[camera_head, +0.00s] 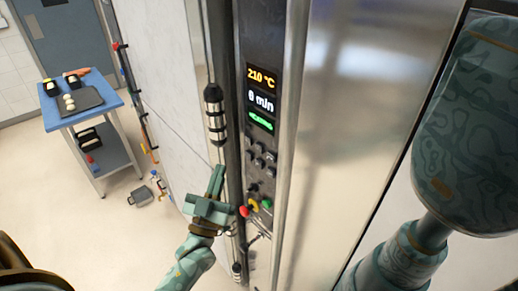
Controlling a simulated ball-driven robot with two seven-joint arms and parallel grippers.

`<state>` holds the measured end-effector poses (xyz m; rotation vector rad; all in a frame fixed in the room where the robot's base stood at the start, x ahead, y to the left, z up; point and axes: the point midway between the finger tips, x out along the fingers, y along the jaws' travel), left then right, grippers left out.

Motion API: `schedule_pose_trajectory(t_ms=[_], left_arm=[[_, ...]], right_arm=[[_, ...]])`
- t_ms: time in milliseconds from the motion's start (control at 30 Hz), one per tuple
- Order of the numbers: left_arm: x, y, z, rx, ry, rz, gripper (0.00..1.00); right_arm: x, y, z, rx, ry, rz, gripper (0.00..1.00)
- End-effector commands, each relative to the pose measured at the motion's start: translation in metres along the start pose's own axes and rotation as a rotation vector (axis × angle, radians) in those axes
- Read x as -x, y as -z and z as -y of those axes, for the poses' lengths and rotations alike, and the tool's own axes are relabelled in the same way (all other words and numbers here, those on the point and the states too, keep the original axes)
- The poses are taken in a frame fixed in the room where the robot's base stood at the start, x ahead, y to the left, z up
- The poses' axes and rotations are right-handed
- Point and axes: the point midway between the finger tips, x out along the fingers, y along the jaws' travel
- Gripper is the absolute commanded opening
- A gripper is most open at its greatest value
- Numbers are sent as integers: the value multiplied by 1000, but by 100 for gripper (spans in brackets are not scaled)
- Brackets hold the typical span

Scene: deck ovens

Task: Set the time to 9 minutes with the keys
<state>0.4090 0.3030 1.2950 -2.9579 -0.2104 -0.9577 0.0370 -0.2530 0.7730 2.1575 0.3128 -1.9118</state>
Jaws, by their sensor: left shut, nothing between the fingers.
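The oven's control panel (264,130) is a dark upright strip in a steel frame. Its display (261,98) reads 210 °C, with "6 min" or "8 min" under it, too blurred to be sure, and a green line below. Small dark keys (261,156) sit under the display, with coloured buttons (253,206) lower down. My left gripper (217,180) is shut and empty, pointing up, left of the keys and low by the panel. Whether it touches anything I cannot tell. My right arm fills the right side of the view; its gripper does not show.
A dark cylindrical handle (214,114) stands upright just left of the panel, above my left gripper. A blue trolley (84,113) with a dark tray stands at the far left. A grey box (140,196) lies on the floor. Floor between is mostly free.

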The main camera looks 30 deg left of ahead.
Motion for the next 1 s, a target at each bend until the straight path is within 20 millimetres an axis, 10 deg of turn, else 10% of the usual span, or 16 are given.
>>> schedule_pose_trajectory(t_ms=[1000], left_arm=[[-52,-41,-38,-6,0,2,0]], right_arm=[[-27,-4,1,0,0,1,36]])
